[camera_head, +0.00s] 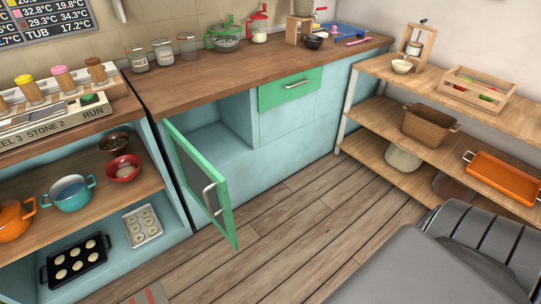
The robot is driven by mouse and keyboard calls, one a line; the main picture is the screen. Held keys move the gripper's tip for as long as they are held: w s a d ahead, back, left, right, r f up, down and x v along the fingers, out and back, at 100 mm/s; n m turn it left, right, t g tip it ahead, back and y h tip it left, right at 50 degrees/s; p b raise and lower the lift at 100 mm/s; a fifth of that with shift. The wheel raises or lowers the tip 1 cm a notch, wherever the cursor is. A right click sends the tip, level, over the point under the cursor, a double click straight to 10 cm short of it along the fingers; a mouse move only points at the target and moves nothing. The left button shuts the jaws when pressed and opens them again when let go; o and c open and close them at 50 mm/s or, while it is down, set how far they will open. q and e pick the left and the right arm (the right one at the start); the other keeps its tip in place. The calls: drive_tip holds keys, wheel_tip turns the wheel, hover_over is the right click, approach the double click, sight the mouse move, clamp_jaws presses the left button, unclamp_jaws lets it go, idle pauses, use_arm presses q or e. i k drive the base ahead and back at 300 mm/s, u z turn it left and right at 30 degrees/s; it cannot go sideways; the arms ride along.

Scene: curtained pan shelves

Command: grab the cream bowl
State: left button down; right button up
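A small cream bowl (401,66) sits on the top board of the wooden shelf unit at the right. It stands near the board's front left edge, just in front of a wooden caddy (417,42). A larger cream rounded vessel (403,158) is on the lower shelf of the same unit, partly hidden by the board above. Neither of my grippers is in view.
A green-framed cabinet door (203,185) hangs open over the floor. A wicker basket (430,125), a crate (474,90) and an orange tray (503,176) are on the right shelves. A large grey object (415,268) fills the bottom right. Middle floor is clear.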

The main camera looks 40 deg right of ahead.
sight(401, 68)
drive_tip(key=z, duration=0.45)
drive_tip(key=i, duration=1)
drive_tip(key=z, duration=1.95)
drive_tip(key=k, duration=1)
drive_tip(key=z, duration=0.75)
drive_tip(key=i, duration=1.25)
